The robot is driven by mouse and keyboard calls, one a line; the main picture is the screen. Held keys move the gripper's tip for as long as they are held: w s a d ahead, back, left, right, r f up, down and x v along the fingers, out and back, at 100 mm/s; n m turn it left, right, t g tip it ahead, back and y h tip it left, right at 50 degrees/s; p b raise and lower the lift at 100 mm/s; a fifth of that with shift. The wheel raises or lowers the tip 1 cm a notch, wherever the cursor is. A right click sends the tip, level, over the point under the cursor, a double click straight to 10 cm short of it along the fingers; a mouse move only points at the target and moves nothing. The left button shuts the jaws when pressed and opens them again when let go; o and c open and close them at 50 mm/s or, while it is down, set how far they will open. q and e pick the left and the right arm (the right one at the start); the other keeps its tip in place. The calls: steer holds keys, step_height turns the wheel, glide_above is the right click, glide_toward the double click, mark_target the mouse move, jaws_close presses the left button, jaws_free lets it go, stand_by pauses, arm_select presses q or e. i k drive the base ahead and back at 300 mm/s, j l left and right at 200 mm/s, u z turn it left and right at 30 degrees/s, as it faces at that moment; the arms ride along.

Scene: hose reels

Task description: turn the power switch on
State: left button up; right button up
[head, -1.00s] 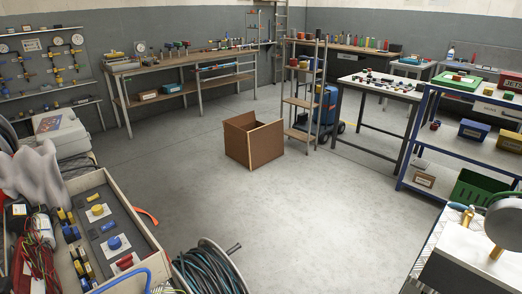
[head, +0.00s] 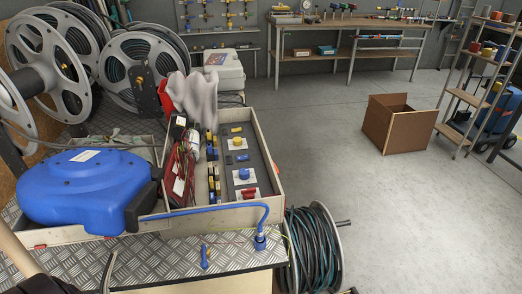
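No part that I can clearly tell to be the power switch shows in the head view. A wooden tray (head: 264,139) on the bench in front holds small parts, among them a yellow round piece (head: 238,142) and a blue round piece (head: 244,174), each on a white plate. A red piece (head: 247,194) lies nearer in the same tray. These are too small to tell whether any is a switch. Neither of my grippers can be made out in this view.
A blue hose reel (head: 85,185) sits on the metal-topped bench (head: 185,255). Large grey reels (head: 140,60) stand behind. A dark hose coil (head: 313,250) is right of the bench.

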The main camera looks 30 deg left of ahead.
mark_target(248, 194)
steer(key=u, duration=0.45)
steer(key=k+l+u, duration=0.1)
steer(key=u, duration=0.75)
steer(key=k+u, duration=0.15)
steer(key=u, duration=0.25)
steer(key=k+u, duration=0.1)
steer(key=k+j, duration=0.05)
steer(key=k, duration=0.05)
